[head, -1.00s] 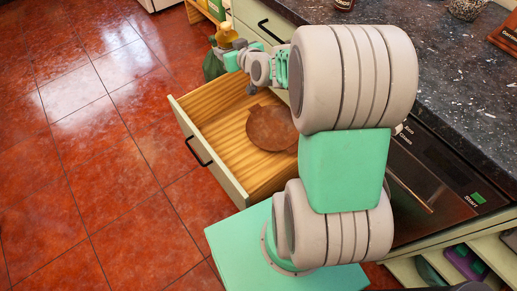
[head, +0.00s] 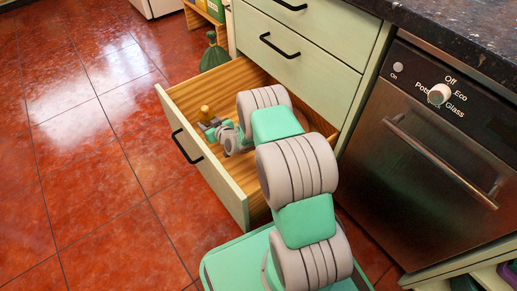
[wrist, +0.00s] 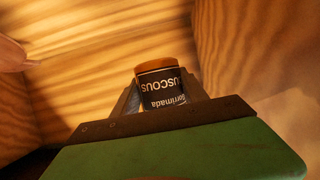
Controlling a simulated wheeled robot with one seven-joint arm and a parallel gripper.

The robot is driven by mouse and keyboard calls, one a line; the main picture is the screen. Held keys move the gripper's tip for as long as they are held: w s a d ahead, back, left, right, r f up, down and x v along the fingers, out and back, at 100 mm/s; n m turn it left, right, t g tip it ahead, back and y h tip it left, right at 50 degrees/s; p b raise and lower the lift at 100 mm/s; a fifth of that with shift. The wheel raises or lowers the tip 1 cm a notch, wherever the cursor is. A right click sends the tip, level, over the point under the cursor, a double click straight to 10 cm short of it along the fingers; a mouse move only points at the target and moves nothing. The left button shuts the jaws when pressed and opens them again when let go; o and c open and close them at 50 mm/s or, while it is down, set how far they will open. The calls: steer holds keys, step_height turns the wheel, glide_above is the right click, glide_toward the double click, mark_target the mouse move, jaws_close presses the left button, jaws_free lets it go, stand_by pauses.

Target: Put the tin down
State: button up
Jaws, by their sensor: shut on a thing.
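The tin is a small dark can with white "couscous" lettering and an orange-brown lid. In the wrist view the tin (wrist: 160,88) sits between the two grey fingers of my gripper (wrist: 160,100), which is shut on it. In the head view my gripper (head: 208,125) is inside the open wooden drawer (head: 225,75), near its front left corner. The orange top of the tin (head: 205,112) shows there, small. I cannot tell whether the tin touches the drawer floor.
Drawer walls surround the gripper closely. The dishwasher (head: 430,140) is on the right. A pale rounded edge (wrist: 12,55) shows at the wrist view's left. My arm hides much of the drawer floor.

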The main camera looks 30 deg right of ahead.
step_height(320, 180, down, 10)
steer(key=b, duration=0.4)
steer(key=shift+f+b, duration=0.1)
steer(key=shift+b, duration=0.25)
steer(key=shift+f, duration=0.15)
steer(key=o, duration=1.6)
steer(key=shift+c, duration=0.2)
steer(key=p+v, duration=0.1)
steer(key=v, duration=0.1)
steer(key=p+v, duration=0.1)
steer(key=v, duration=0.1)
steer(key=p+v, duration=0.1)
steer(key=v, duration=0.2)
steer(key=shift+r+p, duration=0.3)
steer(key=shift+s, duration=0.25)
